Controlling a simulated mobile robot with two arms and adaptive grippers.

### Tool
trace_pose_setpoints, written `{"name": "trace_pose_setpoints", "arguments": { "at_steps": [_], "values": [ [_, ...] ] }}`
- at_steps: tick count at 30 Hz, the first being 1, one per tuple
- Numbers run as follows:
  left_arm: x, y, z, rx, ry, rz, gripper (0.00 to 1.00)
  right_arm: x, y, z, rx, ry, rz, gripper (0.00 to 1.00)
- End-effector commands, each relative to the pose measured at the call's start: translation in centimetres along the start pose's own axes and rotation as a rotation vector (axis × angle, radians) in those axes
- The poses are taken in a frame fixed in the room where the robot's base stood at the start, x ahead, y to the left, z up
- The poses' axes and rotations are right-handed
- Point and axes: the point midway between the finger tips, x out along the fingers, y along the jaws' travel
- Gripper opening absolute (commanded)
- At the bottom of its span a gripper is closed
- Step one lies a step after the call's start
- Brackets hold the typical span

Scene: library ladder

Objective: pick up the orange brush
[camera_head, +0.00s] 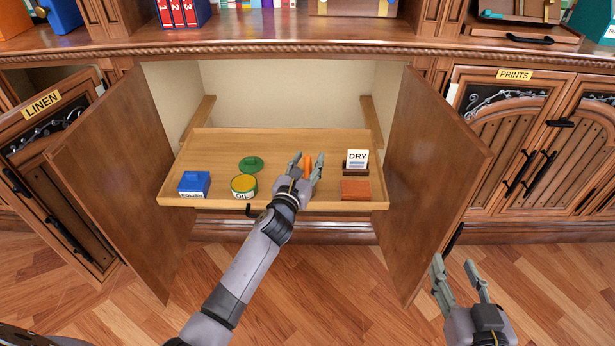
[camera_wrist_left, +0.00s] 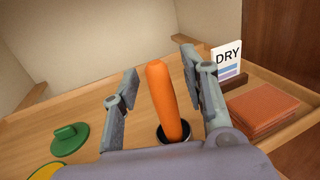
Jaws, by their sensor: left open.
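The orange brush (camera_head: 307,164) stands in the pulled-out wooden tray. In the left wrist view the brush's orange handle (camera_wrist_left: 162,98) rises, slightly tilted, from a dark round holder or base (camera_wrist_left: 174,133). My left gripper (camera_head: 307,164) is open over the tray. In the left wrist view its fingers (camera_wrist_left: 158,80) stand on either side of the handle, with gaps showing between them and it. The lower part of the brush is hidden. My right gripper (camera_head: 459,275) is open and empty, in front of the cabinet at the lower right.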

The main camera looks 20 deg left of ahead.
Motion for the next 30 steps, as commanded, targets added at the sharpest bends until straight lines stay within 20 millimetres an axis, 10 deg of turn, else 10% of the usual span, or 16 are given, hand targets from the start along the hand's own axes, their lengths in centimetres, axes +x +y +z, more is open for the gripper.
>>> {"name": "trace_pose_setpoints", "arguments": {
  "at_steps": [21, 30],
  "values": [
    [-0.06, 0.00, -0.02, 0.000, 0.000, 0.000, 0.00, 0.00, 0.03, 0.06, 0.000, -0.003, 0.001, 0.40],
    [-0.06, 0.01, 0.01, 0.000, 0.000, 0.000, 0.00, -0.01, 0.03, 0.06, 0.000, -0.004, 0.001, 0.40]
  ]
}}
